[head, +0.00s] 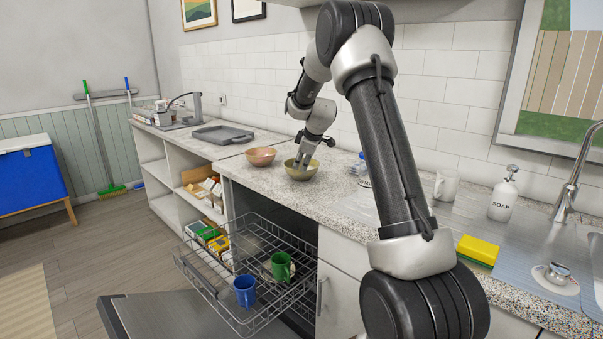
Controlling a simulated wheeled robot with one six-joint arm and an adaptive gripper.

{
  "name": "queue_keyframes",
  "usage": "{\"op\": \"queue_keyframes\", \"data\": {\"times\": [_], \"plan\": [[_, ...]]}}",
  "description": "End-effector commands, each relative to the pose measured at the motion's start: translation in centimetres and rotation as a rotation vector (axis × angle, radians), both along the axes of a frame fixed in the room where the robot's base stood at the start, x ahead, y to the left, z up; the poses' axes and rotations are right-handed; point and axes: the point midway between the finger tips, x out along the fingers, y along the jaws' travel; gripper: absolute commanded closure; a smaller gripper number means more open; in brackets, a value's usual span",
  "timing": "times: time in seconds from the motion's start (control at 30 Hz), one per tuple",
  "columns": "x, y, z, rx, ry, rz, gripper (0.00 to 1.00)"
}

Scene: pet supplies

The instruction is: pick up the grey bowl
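Two bowls stand side by side on the speckled counter in the head view. One is a dull olive-grey bowl (302,175); the other, just left of it, is pinkish tan (261,156). Neither looks plainly grey. My gripper (300,164) points down at the olive-grey bowl, with its fingertips at or inside the far left part of the rim. It is small in the view, so I cannot tell whether its fingers are apart or closed on the rim. The bowl appears upright and resting on the counter.
A grey tray (222,134) lies farther left on the counter. An open dishwasher rack (215,282) below holds a blue cup (245,291) and a green cup (281,266). A white mug (444,186), soap bottle (503,195) and yellow sponge (478,249) are on the right.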

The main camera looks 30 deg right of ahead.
Motion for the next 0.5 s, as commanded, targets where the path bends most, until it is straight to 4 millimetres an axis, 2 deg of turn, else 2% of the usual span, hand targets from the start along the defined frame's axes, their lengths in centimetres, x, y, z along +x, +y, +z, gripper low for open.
{"op": "queue_keyframes", "data": {"times": [0.4, 0.5], "plan": [[3.1, 0.2, -5.1, 0.0, 0.001, 0.0, 0.68], [3.6, 0.2, -5.8, 0.0, 0.001, 0.0, 0.68]]}}
